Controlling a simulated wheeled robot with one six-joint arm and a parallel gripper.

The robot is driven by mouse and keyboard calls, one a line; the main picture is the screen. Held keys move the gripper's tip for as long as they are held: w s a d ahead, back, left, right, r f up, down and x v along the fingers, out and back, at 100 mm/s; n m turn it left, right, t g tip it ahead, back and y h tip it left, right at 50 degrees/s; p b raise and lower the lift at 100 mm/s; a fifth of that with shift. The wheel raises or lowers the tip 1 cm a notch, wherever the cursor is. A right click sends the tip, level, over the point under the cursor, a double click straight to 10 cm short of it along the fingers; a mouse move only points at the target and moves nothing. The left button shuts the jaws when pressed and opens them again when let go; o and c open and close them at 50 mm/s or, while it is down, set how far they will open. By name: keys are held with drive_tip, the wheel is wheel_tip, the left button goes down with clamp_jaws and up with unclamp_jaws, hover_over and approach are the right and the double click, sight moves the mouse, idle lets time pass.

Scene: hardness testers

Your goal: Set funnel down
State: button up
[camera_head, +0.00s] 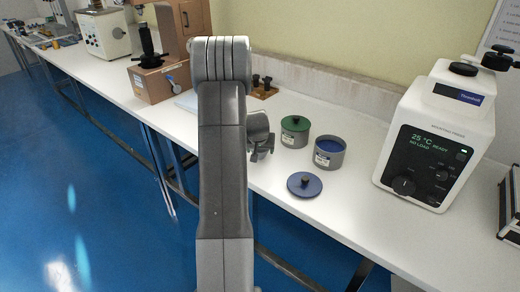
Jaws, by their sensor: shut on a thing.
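My gripper (264,150) shows only in part, to the right of my grey arm, which hides the rest of it. It is over the white bench, left of the green-lidded pot (295,131). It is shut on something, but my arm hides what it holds. I cannot make out a funnel anywhere in view.
An open grey pot (328,160) with a blue inside stands right of the green-lidded one. Its blue lid (304,184) lies in front. A white heating unit (436,140) stands at right, a wooden-cased tester (160,82) at left. The bench (345,205) is clear near its front edge.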

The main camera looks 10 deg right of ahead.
drive_tip(key=shift+f, duration=0.15)
drive_tip(key=o, duration=1)
drive_tip(key=shift+c, duration=0.2)
drive_tip(key=shift+s+r, duration=0.1)
drive_tip(key=shift+r, duration=0.4)
drive_tip(key=v, duration=1.1)
drive_tip(key=shift+r, duration=0.2)
drive_tip(key=shift+s+a, duration=0.1)
drive_tip(key=shift+a, duration=0.05)
